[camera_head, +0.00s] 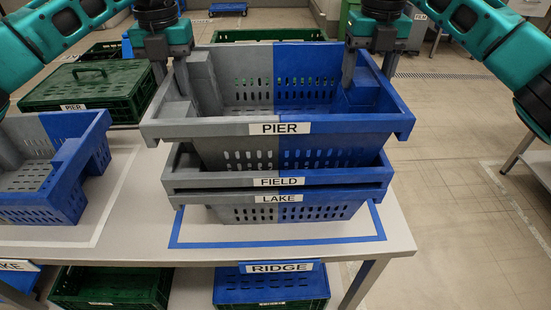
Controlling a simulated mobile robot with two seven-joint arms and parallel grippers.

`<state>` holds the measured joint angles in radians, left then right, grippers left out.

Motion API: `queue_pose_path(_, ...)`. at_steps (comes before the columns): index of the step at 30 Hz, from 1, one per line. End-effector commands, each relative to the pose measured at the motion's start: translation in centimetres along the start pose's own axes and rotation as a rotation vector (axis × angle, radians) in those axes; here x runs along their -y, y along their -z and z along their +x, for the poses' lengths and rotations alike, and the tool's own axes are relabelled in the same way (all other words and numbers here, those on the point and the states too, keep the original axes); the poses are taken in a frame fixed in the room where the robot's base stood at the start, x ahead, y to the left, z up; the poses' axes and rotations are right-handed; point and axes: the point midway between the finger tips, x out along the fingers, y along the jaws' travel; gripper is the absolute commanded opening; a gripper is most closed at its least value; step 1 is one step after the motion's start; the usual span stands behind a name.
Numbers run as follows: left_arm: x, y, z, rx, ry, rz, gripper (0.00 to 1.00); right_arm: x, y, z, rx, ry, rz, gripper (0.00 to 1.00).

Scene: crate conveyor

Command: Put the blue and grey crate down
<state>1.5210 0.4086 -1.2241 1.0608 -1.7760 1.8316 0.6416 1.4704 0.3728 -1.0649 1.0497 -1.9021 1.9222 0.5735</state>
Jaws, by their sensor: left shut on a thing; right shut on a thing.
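The blue and grey crate (215,129), labelled PIER, is roughly level, its left half grey and its right half blue. My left gripper (172,78) is shut on its left side wall, and my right gripper (368,68) is shut on its right side wall. It is above two like crates stacked on the table, FIELD (335,181) over LAKE (335,196). Its rim stands well above the FIELD rim, a wider gap than between FIELD and LAKE. Its lower part is over or partly inside FIELD; its underside is hidden, so I cannot tell whether they touch.
The stack stands inside a blue outline on the white table (130,235). Another blue and grey crate (45,207) sits at the left. A lidded green crate (90,85) is behind it. Crates, one labelled RIDGE (270,290), are below the tabletop. Floor is open at right.

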Motion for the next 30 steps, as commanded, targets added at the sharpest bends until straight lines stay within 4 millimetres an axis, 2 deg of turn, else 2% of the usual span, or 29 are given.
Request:
queue_pose_path(1, 0.6, 0.1, -0.1, 0.003, 0.007, 0.012, 0.0, -0.6, 0.0, -0.1, 0.004, -0.006, -0.013, 0.09)
queue_pose_path(11, 0.6, 0.1, 0.7, 0.003, 0.007, 0.012, 0.0, -0.6, 0.0, 0.7, 0.004, -0.006, -0.013, 0.09)
queue_pose_path(30, 0.6, 0.1, 4.2, 0.003, 0.007, 0.012, 0.0, -0.6, 0.0, 4.2, 0.004, -0.006, -0.013, 0.09)
